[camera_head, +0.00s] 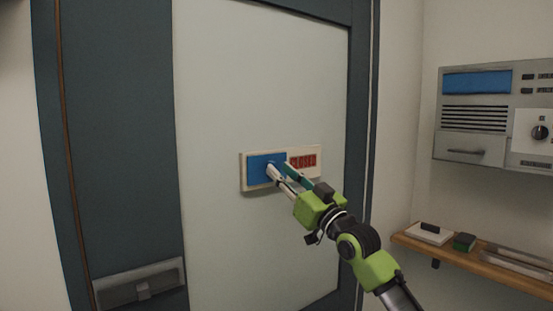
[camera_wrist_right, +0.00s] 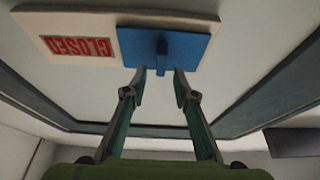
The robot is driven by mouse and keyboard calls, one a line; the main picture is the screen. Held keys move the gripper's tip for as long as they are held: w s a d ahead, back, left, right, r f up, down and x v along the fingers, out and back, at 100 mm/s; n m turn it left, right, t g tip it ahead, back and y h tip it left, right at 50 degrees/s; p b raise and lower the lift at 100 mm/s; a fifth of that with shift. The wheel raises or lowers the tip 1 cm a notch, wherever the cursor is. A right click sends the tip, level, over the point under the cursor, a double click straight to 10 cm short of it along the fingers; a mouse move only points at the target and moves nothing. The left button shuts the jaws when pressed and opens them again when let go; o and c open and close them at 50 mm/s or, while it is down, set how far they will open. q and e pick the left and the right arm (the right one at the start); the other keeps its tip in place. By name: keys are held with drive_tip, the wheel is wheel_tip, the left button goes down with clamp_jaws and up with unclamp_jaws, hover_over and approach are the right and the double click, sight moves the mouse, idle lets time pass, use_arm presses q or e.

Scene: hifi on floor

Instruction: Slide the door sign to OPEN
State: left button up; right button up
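The door sign (camera_head: 243,172) is a cream plate on the pale door panel. Its blue slider (camera_head: 257,163) covers the left part, and red CLOSED lettering (camera_head: 303,161) shows on the right. In the right wrist view the sign (camera_wrist_right: 80,17) appears upside down, with the CLOSED lettering (camera_wrist_right: 77,46) at left and the blue slider (camera_wrist_right: 185,45) at right. A small blue knob (camera_wrist_right: 161,50) stands out from the slider. My right gripper (camera_head: 279,168) is at the slider, its fingertips (camera_wrist_right: 159,74) apart on either side of the knob's line. Contact cannot be told. My left gripper is out of view.
The door has a dark frame (camera_head: 361,150) and a grey metal handle plate (camera_head: 115,290) at lower left. At right are a grey wall unit (camera_head: 472,145) and a wooden shelf (camera_head: 470,262) holding small items. The panel around the sign is clear.

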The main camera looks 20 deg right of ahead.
drive_tip(key=shift+p+x, duration=0.4)
drive_tip(key=shift+x, duration=0.8)
drive_tip(key=shift+w+a+r, duration=0.1)
